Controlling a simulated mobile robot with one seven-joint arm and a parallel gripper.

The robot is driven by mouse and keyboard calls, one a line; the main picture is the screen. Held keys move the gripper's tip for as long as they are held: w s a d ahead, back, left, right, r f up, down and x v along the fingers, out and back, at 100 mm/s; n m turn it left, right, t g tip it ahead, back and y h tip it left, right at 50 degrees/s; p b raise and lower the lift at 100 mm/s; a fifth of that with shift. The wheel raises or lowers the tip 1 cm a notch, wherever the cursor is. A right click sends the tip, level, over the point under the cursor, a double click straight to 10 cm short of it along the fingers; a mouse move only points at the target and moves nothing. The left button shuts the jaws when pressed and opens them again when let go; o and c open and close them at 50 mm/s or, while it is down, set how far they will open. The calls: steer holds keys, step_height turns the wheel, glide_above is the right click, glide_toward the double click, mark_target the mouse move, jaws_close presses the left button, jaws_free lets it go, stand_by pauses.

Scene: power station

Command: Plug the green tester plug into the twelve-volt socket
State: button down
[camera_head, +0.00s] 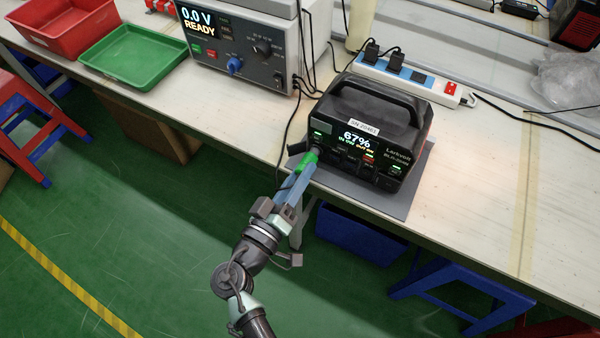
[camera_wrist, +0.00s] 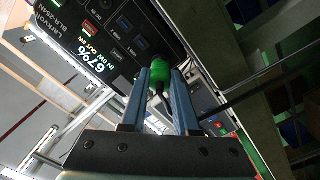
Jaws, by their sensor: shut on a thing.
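The green tester plug (camera_head: 310,158) is between the blue fingers of my gripper (camera_head: 303,168), which is shut on it. In the wrist view the plug (camera_wrist: 147,76) sits between the fingertips (camera_wrist: 160,75), with a dark cable at its rear. The black power station (camera_head: 372,130) reads 67%. The plug is at the left part of its front panel. The twelve-volt socket is hidden behind the plug and fingers, so I cannot tell whether the plug touches or enters it. The grey tester (camera_head: 245,42) reads 0.0 V READY.
The power station stands on a grey mat (camera_head: 405,205) near the bench's front edge. A white power strip (camera_head: 405,80) lies behind it. Black cables run between tester and station. A green tray (camera_head: 135,58) and a red bin (camera_head: 65,28) are at left. The right bench is mostly clear.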

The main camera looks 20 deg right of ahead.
steer(key=shift+w+d, duration=0.15)
steer(key=shift+w+d+b, duration=0.25)
steer(key=shift+d+b, duration=0.1)
steer(key=shift+b, duration=0.15)
steer(key=shift+w+d, duration=0.15)
stand_by(0.8)
steer(key=c, duration=0.6)
jaws_free()
steer(key=v, duration=1.3)
steer(key=shift+b, duration=0.4)
